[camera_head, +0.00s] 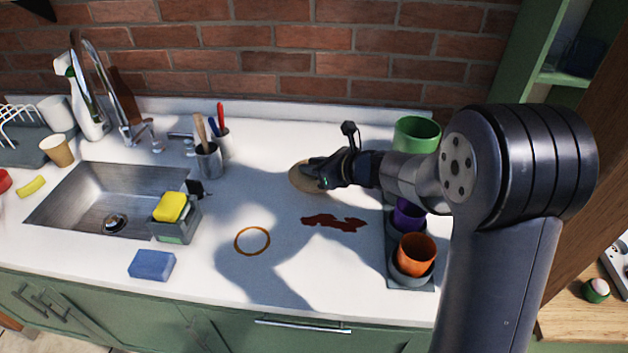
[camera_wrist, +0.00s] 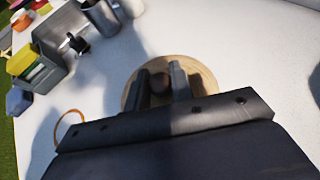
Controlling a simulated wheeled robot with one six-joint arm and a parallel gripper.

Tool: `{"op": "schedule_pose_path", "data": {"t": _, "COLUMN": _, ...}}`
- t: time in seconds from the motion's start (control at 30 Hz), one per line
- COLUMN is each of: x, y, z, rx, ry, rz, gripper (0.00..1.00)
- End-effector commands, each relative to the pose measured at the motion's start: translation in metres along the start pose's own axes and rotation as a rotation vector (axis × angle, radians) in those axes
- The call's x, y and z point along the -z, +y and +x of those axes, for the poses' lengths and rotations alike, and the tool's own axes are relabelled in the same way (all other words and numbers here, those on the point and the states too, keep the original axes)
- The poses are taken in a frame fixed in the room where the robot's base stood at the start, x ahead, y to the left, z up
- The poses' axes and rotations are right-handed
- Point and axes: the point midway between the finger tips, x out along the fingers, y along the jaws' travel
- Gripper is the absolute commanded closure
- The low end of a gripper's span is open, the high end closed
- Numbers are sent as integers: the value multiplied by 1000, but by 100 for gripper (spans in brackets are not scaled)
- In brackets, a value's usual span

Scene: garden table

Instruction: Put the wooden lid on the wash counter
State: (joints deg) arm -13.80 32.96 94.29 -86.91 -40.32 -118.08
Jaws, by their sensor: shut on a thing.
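The wooden lid (camera_head: 301,178) is a round, tan disc over the white wash counter (camera_head: 330,277), right of the utensil cup. My gripper (camera_head: 320,176) reaches in from the right and covers part of it. In the wrist view my gripper (camera_wrist: 163,80) is shut on a dark knob in the middle of the lid (camera_wrist: 207,84). The lid looks level and close to the counter. I cannot tell whether it touches the surface.
A grey cup (camera_head: 208,162) with utensils stands left of the lid. A dark red stain (camera_head: 335,222) and an orange ring (camera_head: 252,241) mark the counter in front. Colored cups, including an orange one (camera_head: 416,254), stand at the right. A steel sink (camera_head: 100,197) is left.

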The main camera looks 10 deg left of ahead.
Motion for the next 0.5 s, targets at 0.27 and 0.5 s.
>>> {"op": "schedule_pose_path", "data": {"t": 0.27, "x": 32, "y": 0, "z": 16, "rx": 1, "ry": 1, "rz": 2, "gripper": 100}}
{"op": "schedule_pose_path", "data": {"t": 0.5, "x": 35, "y": 0, "z": 17, "rx": 2, "ry": -1, "rz": -1, "gripper": 100}}
